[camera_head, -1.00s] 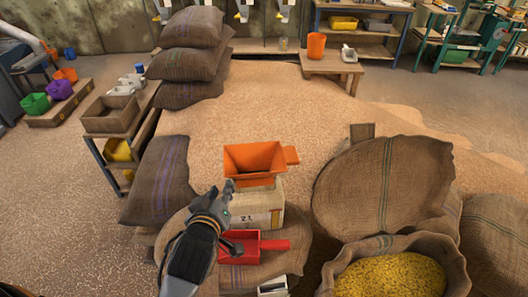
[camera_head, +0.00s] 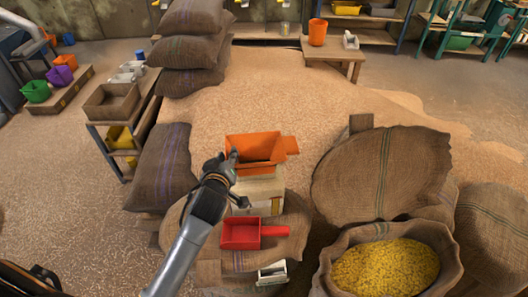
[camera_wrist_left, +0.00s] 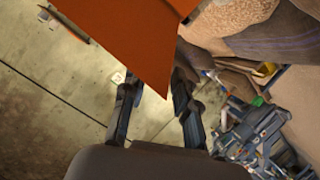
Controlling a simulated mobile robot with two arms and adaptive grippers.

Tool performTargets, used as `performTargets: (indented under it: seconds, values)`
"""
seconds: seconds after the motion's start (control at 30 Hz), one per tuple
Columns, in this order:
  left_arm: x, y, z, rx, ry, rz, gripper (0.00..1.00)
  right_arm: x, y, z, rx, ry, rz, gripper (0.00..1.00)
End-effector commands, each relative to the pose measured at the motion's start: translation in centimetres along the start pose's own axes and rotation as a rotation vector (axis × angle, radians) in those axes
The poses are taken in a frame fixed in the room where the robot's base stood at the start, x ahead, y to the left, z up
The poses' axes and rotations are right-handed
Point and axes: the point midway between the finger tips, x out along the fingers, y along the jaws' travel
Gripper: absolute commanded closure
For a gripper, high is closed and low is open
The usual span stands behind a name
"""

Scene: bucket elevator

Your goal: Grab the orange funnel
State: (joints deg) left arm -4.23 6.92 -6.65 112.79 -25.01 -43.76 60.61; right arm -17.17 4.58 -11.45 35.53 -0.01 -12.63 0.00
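The orange funnel (camera_head: 258,148) is a square, open-topped hopper with a tab on its right side. It sits on a pale box (camera_head: 262,190) in the middle of the head view. My left gripper (camera_head: 231,162) is at the funnel's near left corner. In the left wrist view the funnel's orange wall (camera_wrist_left: 130,35) comes down to a point between the spread fingers of my left gripper (camera_wrist_left: 155,95). The fingers look apart, and I cannot tell whether either touches the funnel. My right gripper is not in view.
A red scoop (camera_head: 242,233) lies in front of the box, with a small white scoop (camera_head: 272,273) nearer. An open sack of yellow grain (camera_head: 385,268) stands at the right. Stacked sacks (camera_head: 188,50) and a shelf (camera_head: 125,125) stand at the left. Grain covers the floor behind.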

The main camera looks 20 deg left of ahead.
Motion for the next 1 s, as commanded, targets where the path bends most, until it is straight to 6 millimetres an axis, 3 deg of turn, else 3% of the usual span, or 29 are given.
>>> performTargets:
  seconds: [0.2, 0.47, 0.6, 0.63, 1.0]
  values:
    - [2.2, 0.0, 0.0, 0.000, 0.000, 0.000, 0.71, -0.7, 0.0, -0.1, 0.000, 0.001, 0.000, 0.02]
    - [2.4, -0.1, 0.1, 0.000, -0.001, 0.000, 0.71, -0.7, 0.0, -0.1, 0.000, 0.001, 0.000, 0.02]
    - [2.4, -0.1, 0.1, 0.000, -0.001, 0.000, 0.98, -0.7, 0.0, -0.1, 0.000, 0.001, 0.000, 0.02]
    - [2.4, -0.1, 0.1, 0.000, -0.001, 0.000, 1.00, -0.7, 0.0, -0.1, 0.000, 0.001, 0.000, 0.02]
    - [2.4, 0.0, 0.0, 0.000, 0.000, 0.001, 1.00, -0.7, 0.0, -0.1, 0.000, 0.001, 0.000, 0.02]
